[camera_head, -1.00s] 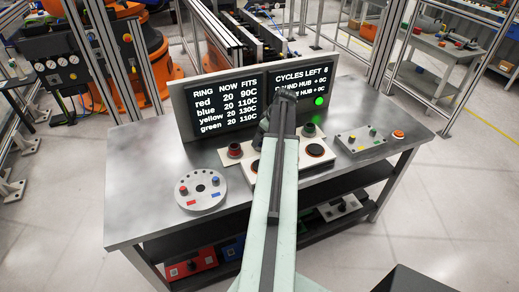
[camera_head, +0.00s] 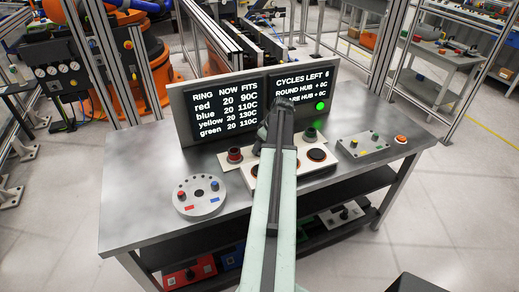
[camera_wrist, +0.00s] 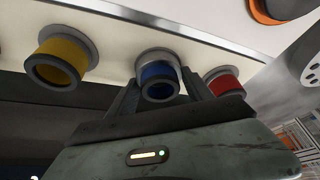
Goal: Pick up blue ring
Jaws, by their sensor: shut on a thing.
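The blue ring (camera_wrist: 158,72) sits on a grey round base against a white panel in the wrist view, its open end facing the camera. My gripper (camera_wrist: 162,88) has one dark finger on each side of it and is shut on it. The ring still appears to be at its base; I cannot tell if it is lifted. In the head view my arm hides the blue ring, and the fingers cannot be made out there.
A yellow ring (camera_wrist: 57,62) and a red ring (camera_wrist: 224,82) stand close on either side. The table's left part is bare.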

